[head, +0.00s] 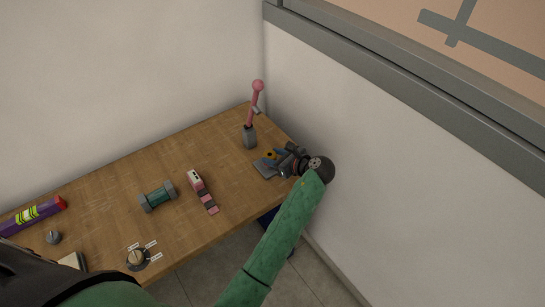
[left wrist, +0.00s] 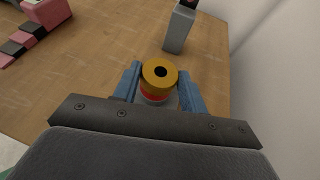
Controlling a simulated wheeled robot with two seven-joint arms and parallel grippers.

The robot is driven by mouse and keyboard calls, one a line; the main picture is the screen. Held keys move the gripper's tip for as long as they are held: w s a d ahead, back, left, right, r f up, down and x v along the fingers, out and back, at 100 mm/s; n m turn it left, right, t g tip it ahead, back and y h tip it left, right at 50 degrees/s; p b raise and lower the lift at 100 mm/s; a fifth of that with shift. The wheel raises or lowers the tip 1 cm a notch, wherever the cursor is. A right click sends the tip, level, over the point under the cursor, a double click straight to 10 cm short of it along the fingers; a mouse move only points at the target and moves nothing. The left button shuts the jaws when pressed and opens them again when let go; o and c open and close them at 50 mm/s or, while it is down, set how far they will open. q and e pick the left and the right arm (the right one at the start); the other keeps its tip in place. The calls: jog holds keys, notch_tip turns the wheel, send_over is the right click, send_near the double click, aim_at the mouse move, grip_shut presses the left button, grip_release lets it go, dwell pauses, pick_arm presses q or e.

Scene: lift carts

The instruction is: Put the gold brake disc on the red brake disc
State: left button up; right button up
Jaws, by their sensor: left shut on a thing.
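The gold brake disc (left wrist: 160,74), a thick ring with a dark centre hole, sits between the blue fingers of my left gripper (left wrist: 159,84). The gripper is shut on it. The red brake disc (left wrist: 152,98) shows as a red band directly under the gold one, close to or touching it; I cannot tell if there is a gap. In the head view the gold disc (head: 270,155) is a small yellow spot at my left gripper (head: 272,156), near the table's right corner. The red disc is hidden there. My right gripper is not in view.
A grey post with a pink lever (head: 254,105) stands just behind. A wall is close on the right.

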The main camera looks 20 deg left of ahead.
pick_arm(q)
jog(key=shift+w+a+f, duration=0.1)
jog(key=shift+w+a, duration=0.05)
jog(key=o, duration=1.1)
jog(key=shift+f, duration=0.1)
